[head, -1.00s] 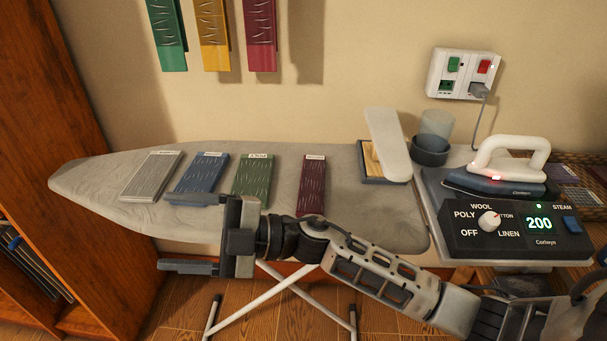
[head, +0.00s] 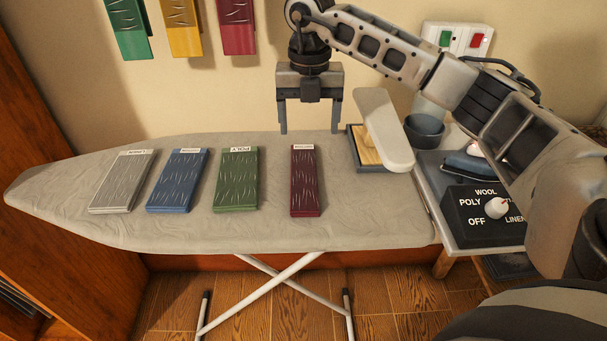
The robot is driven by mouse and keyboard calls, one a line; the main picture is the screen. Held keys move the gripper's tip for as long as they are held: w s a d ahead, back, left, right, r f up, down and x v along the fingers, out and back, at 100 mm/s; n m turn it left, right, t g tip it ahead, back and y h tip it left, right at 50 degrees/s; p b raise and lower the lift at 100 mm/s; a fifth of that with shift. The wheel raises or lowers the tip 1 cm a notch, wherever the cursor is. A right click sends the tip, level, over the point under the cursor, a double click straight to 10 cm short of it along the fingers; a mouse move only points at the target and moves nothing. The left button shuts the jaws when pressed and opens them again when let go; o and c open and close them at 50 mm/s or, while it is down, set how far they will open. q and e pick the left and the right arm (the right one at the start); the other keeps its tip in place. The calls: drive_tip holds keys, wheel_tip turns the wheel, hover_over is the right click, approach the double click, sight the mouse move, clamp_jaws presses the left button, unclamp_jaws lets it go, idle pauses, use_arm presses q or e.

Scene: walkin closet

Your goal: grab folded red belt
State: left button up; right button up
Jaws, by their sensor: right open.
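A folded dark red belt (head: 306,184) lies flat on the ironing board (head: 375,220), with a pale label at its far end. It is the rightmost of the folded belts on the board. My right gripper (head: 311,132) is open and empty, fingers pointing down, above and behind the red belt's far end. It does not touch the belt. My left gripper is not in view.
Green (head: 237,180), blue (head: 178,181) and grey (head: 122,182) folded belts lie to the left. A small sleeve board (head: 385,130) stands right of the red belt. A control box (head: 470,212) and iron are farther right. Strips hang on the wall.

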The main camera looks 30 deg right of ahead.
hover_over(304, 171)
drive_tip(key=f, duration=0.5)
drive_tip(key=shift+s+d+f, duration=0.1)
drive_tip(key=shift+d, duration=0.3)
drive_tip(key=shift+a+f+p, duration=0.2)
drive_tip(key=shift+f+p, duration=0.15)
drive_tip(key=shift+f, duration=1.05)
drive_tip(key=shift+a+f+p, duration=0.15)
drive_tip(key=shift+f+p, duration=0.15)
drive_tip(key=shift+f, duration=1.05)
drive_tip(key=c, duration=1)
